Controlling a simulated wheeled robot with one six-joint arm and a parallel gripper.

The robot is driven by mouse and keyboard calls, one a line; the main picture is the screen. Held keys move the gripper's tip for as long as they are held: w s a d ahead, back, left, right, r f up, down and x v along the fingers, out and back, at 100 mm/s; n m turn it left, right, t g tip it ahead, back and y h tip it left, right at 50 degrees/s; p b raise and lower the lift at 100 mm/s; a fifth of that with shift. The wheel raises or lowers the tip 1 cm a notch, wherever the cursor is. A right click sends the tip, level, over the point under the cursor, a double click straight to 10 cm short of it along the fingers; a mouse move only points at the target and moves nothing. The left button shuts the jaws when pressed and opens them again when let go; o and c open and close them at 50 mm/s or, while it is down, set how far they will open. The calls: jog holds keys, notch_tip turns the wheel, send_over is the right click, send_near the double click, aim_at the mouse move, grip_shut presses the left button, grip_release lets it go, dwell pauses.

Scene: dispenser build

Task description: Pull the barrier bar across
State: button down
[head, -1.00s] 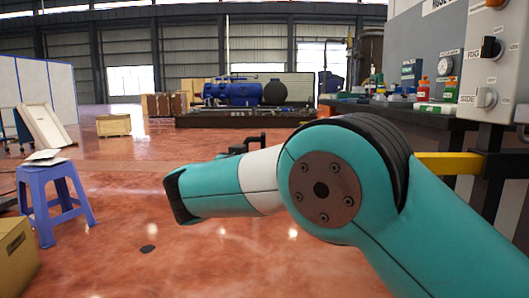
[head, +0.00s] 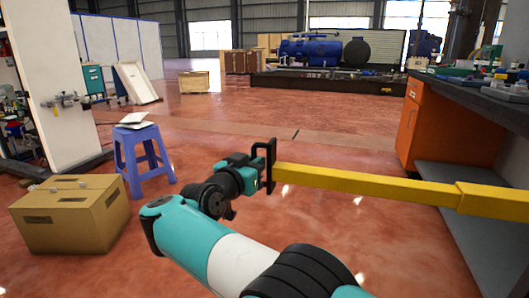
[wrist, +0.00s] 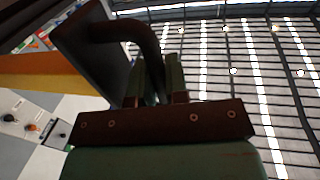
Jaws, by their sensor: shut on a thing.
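The yellow barrier bar (head: 365,183) runs level across the right half of the head view, with a thicker section at the far right. Its left end carries a black end plate with a handle (head: 271,152). My gripper (head: 262,172) is at that handle, and its fingers are hard to make out there. In the wrist view my gripper (wrist: 160,88) has its two fingers close together on the black handle (wrist: 135,32), with the yellow bar (wrist: 45,73) to the left. The far right end of the bar is outside the head view.
A cardboard box (head: 75,218) and a blue stool (head: 140,160) with papers stand on the floor at left. A white panel (head: 55,90) stands behind them. A workbench with an orange cabinet (head: 425,125) is at right. The floor beyond the bar is open.

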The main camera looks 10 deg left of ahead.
jog(key=shift+w+a+r, duration=0.1)
jog(key=shift+a, duration=0.1)
jog(key=c, duration=1.2)
grip_release()
jog(key=shift+a, duration=0.1)
jog(key=shift+o, duration=0.2)
